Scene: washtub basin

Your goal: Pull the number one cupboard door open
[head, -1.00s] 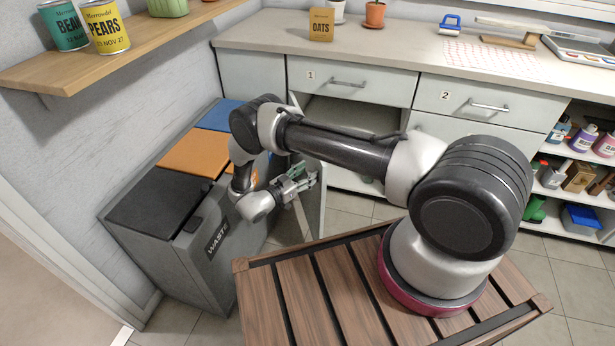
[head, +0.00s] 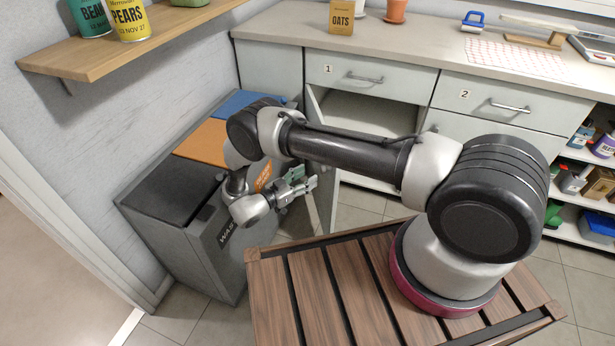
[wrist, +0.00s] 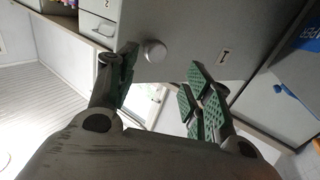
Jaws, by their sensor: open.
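The number one cupboard door (head: 324,207) stands swung out from the cabinet below the drawer marked 1, leaving the cupboard front open. In the wrist view, the grey door (wrist: 190,28) shows its round knob (wrist: 153,52) and a small label marked 1. My gripper (head: 311,184) is beside the door in the head view, with the waste bin on its left. In the wrist view my gripper (wrist: 162,85) is open, its green pads apart and nothing between them. The knob appears beyond the fingertips; whether anything touches the door is unclear.
The grey waste bin (head: 190,235) with coloured lids stands close on the left. The drawer (head: 375,78) above the opening is shut. The cupboard's inside (head: 370,112) is partly hidden by my arm. Open shelves with bottles stand at the far right.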

